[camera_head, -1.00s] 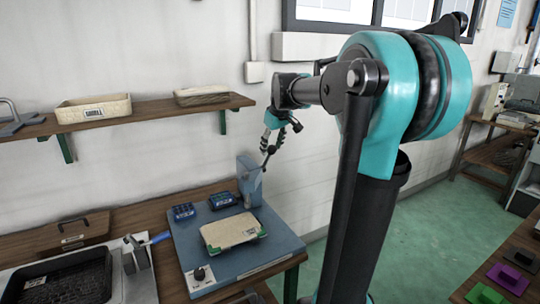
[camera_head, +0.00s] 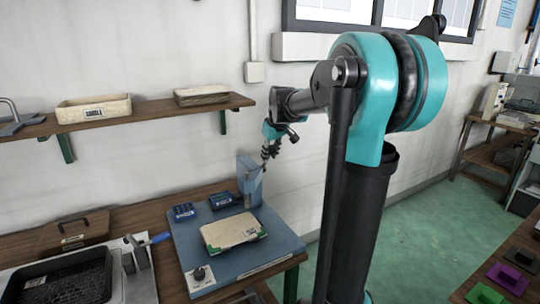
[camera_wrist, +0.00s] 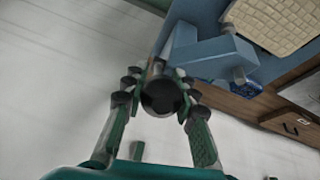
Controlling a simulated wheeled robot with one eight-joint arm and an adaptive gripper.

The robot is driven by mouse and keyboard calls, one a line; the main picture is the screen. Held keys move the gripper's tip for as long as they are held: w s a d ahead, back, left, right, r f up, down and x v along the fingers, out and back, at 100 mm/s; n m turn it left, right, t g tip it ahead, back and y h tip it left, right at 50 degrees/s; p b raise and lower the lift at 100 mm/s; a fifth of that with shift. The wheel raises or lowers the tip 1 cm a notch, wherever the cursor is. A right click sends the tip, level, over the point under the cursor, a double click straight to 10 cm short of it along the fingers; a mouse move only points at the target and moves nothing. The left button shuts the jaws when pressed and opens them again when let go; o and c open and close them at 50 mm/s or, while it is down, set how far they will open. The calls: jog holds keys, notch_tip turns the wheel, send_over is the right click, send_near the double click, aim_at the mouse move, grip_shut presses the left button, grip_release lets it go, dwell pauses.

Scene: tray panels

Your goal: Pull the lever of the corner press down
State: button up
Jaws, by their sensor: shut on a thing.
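The corner press is a blue-grey upright post (camera_head: 248,187) at the back of a blue base plate (camera_head: 275,231), against the wall. In the wrist view its blue body (camera_wrist: 208,50) lies beyond the fingers. My gripper (camera_head: 266,156) is beside the top of the post, pointing down. In the wrist view its two fingers (camera_wrist: 157,100) are closed around a round black knob (camera_wrist: 158,97), the end of the press lever. The rest of the lever is mostly hidden. A beige woven tray panel with green corners (camera_head: 233,231) lies flat on the base plate.
Two small dark blue boxes (camera_head: 184,211) (camera_head: 223,199) sit on the plate behind the panel. A wall shelf (camera_head: 145,110) holds beige trays. The wall is close behind my gripper.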

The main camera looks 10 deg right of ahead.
grip_shut()
jog(key=s+f+t+y, duration=0.1)
jog(key=s+f+t, duration=0.1)
jog(key=f, duration=0.3)
jog(key=s+d+f+t, duration=0.1)
jog(key=s+f+t, duration=0.1)
jog(key=f+t, duration=0.2)
jog(key=shift+s+d+f+y, duration=0.25)
jog(key=shift+s+f+y, duration=0.15)
jog(key=shift+f, duration=0.8)
jog(key=shift+w, duration=0.15)
dwell(0.6)
